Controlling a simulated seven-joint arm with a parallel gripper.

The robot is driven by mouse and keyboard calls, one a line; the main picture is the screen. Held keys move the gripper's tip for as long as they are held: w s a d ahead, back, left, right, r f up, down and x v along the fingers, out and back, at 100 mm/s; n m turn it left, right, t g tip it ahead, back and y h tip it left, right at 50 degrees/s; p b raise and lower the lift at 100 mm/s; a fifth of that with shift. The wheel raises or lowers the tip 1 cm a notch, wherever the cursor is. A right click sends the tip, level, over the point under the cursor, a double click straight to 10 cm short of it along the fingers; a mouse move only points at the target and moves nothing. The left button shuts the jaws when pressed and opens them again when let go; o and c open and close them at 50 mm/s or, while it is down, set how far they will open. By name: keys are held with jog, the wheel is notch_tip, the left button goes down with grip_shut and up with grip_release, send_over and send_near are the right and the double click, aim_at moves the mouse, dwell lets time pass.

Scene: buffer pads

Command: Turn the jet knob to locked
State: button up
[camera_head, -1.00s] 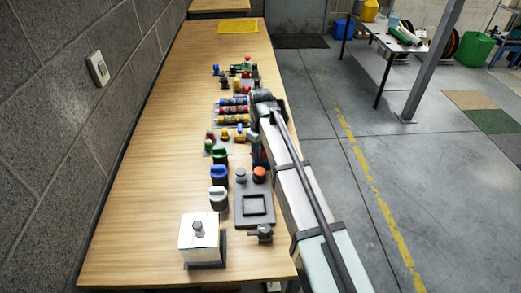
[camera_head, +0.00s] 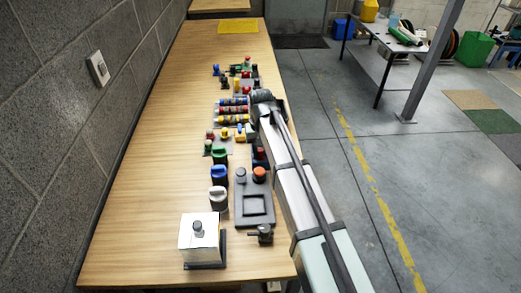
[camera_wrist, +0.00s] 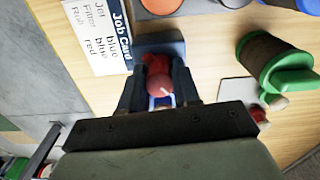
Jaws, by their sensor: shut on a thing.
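In the wrist view my gripper (camera_wrist: 158,88) has its two dark fingers closed on both sides of a red rounded knob (camera_wrist: 160,70). The knob sits on a dark blue base (camera_wrist: 172,45). A red-topped knob (camera_head: 260,152) beside my arm in the head view appears to be the same one. No jet label or locked mark on it can be read, so I cannot tell its setting. A job card (camera_wrist: 100,28) beside the base has a line reading "Jet blue". The head view hardly shows my fingers.
A green knob with a handle (camera_wrist: 280,62) stands right of my gripper in the wrist view. Blue (camera_head: 219,174) and white (camera_head: 218,198) knobs, a grey panel (camera_head: 240,218) and a white box (camera_head: 199,235) stand nearer. The table's left side is clear.

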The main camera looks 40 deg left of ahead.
aim_at(260, 149)
jog(key=m, duration=0.7)
jog(key=shift+o, duration=1)
jog(key=shift+m, duration=1.4)
jog(key=shift+o, duration=0.2)
jog(key=o, duration=0.8)
jog(key=shift+r, duration=0.15)
notch_tip(260, 149, up, 14)
jog(key=shift+f, duration=0.2)
